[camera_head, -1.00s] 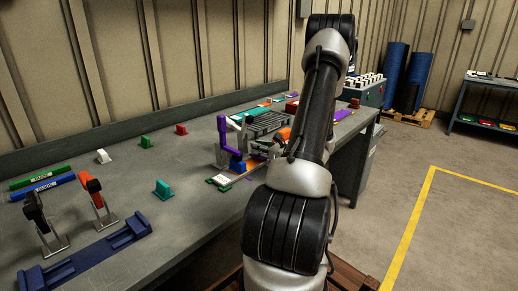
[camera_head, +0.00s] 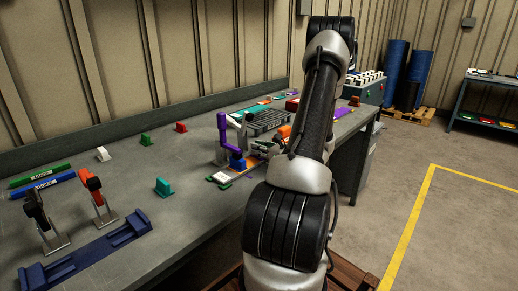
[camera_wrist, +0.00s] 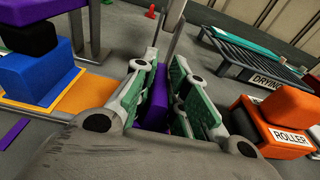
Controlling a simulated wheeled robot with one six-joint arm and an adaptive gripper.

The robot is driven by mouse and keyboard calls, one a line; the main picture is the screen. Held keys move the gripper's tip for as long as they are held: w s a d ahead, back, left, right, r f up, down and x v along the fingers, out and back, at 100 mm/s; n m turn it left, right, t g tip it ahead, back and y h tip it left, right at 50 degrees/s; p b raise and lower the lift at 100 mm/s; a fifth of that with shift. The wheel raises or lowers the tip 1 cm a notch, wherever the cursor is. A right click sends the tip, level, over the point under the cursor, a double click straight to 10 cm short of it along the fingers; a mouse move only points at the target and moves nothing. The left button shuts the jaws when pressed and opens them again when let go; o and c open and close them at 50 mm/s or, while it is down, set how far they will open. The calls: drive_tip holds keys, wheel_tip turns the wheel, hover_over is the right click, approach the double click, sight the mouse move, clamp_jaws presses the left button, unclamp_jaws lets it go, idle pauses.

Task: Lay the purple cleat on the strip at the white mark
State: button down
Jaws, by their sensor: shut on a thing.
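My gripper (camera_wrist: 160,105) is shut on the purple cleat (camera_wrist: 157,98), which sits between its green-padded fingers in the wrist view. In the head view my gripper (camera_head: 262,148) is over the bench, just right of the blue block, and the cleat cannot be made out in it. The orange strip (camera_wrist: 88,97) lies left of my fingers in the wrist view; it also shows in the head view (camera_head: 236,172). I cannot make out the white mark on the strip. A gap between cleat and strip cannot be judged.
A purple clamp (camera_head: 223,128) with a blue block (camera_head: 237,161) stands at the strip, close left of my gripper. A drying rack (camera_wrist: 258,58) and an orange roller block (camera_wrist: 278,120) are on the right. Green (camera_head: 145,138) and teal (camera_head: 163,187) cleats stand left on the bench.

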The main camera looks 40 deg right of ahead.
drive_tip(key=c, duration=1.3)
unclamp_jaws()
drive_tip(key=shift+c, duration=0.2)
drive_tip(key=shift+s, duration=0.1)
drive_tip(key=s, duration=0.4)
drive_tip(key=s+r, duration=0.1)
drive_tip(key=s, duration=0.2)
drive_tip(key=s+d, duration=0.1)
drive_tip(key=s, duration=0.3)
drive_tip(key=shift+s+r, duration=0.35)
drive_tip(key=shift+r, duration=0.05)
